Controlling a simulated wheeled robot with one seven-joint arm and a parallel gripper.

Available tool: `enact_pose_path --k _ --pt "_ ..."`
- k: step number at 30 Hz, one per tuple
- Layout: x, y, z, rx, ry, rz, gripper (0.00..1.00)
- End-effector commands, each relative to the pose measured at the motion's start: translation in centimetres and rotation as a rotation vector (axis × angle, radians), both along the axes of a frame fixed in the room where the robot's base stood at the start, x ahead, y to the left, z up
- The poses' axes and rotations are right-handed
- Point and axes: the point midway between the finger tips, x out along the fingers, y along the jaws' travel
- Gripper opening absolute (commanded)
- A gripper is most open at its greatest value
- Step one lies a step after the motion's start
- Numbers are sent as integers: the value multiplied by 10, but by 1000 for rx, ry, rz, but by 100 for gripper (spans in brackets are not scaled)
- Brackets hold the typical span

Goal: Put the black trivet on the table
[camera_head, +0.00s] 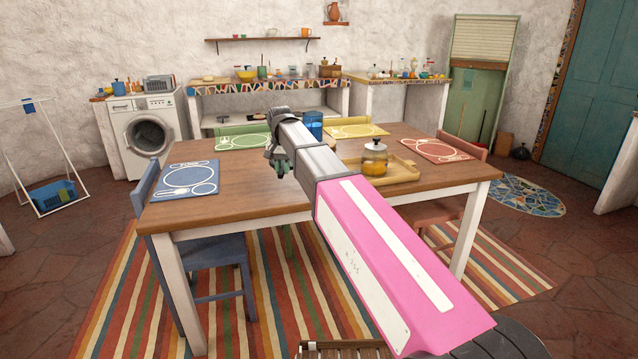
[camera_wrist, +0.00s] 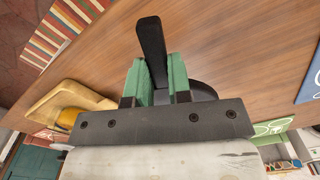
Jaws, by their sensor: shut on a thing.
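My gripper (camera_wrist: 161,72) shows green finger pads in the wrist view, shut on the black trivet (camera_wrist: 150,38). One dark bar-like part of the trivet sticks out beyond the fingers, and a rounded dark part shows beside the right finger. The wooden table (camera_head: 250,190) lies beneath; in the wrist view its bare brown top (camera_wrist: 225,40) fills most of the background. In the head view my gripper (camera_head: 279,163) is over the table's middle, and the trivet cannot be made out there. I cannot tell whether the trivet touches the tabletop.
A blue placemat (camera_head: 187,180) lies at the left, a green one (camera_head: 243,141) and a yellow one (camera_head: 357,131) at the back, a red one (camera_head: 440,150) at the right. A wooden tray (camera_head: 408,171) with an orange jar (camera_head: 375,160) stands right of my arm. The left-middle tabletop is clear.

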Motion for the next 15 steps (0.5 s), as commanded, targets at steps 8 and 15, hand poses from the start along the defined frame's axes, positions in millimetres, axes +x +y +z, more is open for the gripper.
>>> enact_pose_path --k 8,15 --pt "25 -48 -32 0 -1 -2 0" --pt "39 -75 -50 0 -1 0 0"
